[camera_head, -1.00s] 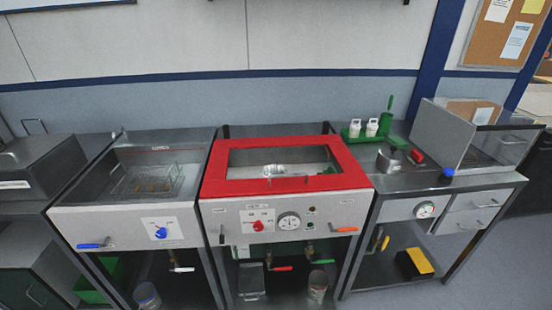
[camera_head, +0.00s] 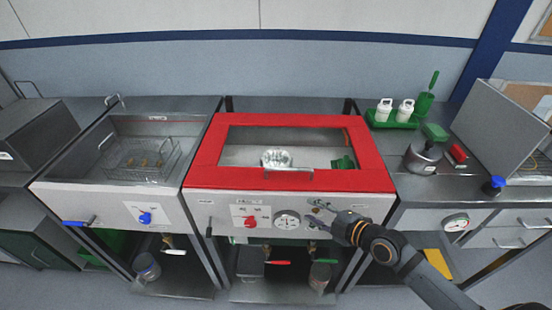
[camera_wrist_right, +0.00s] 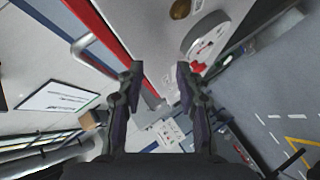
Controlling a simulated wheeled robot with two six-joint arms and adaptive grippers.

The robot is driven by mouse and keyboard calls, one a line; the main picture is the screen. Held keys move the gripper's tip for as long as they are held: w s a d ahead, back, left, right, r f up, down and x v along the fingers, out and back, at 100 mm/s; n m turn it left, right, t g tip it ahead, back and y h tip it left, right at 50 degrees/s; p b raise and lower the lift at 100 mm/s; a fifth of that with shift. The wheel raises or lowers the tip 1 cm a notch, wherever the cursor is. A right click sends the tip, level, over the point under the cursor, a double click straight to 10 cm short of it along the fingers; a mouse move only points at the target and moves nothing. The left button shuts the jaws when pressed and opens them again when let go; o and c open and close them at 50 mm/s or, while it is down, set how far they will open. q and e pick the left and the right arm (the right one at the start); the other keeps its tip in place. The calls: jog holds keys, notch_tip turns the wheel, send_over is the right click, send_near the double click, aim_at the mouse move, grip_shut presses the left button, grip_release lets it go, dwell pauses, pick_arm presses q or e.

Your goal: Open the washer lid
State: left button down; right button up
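The washer lid (camera_head: 230,180) is a red frame with a clear window, lying closed on the middle machine. Its metal handle (camera_head: 290,169) is at the front edge. A round metal part shows through the window. My right gripper (camera_head: 318,205) comes in from the lower right and is in front of the washer's front panel, below and right of the handle, not touching it. In the right wrist view its fingers (camera_wrist_right: 160,80) are apart with nothing between them. The lid's red edge (camera_wrist_right: 98,25) and a metal bar (camera_wrist_right: 84,48) are to the left there. My left gripper is not in view.
The front panel carries a gauge (camera_head: 287,220) and a red knob (camera_head: 250,222). A sink with a wire basket (camera_head: 143,158) stands left. The right bench holds a green tray with white bottles (camera_head: 384,110), a metal pot (camera_head: 423,158) and a grey panel. The space above the lid is clear.

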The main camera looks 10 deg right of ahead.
aim_at(290, 171)
notch_tip(290, 171, up, 8)
jog(key=w+n+t+y, duration=0.2)
jog(key=w+n, duration=0.1)
jog(key=n, duration=0.1)
jog(key=shift+t, duration=0.3)
jog(key=p+x, duration=0.2)
jog(key=x, duration=0.7)
jog(key=shift+w+d, duration=0.1)
jog(key=shift+w, duration=0.1)
jog(key=shift+w+a+f, duration=0.2)
jog(key=shift+w+a, duration=0.15)
jog(key=shift+w, duration=0.1)
grip_shut()
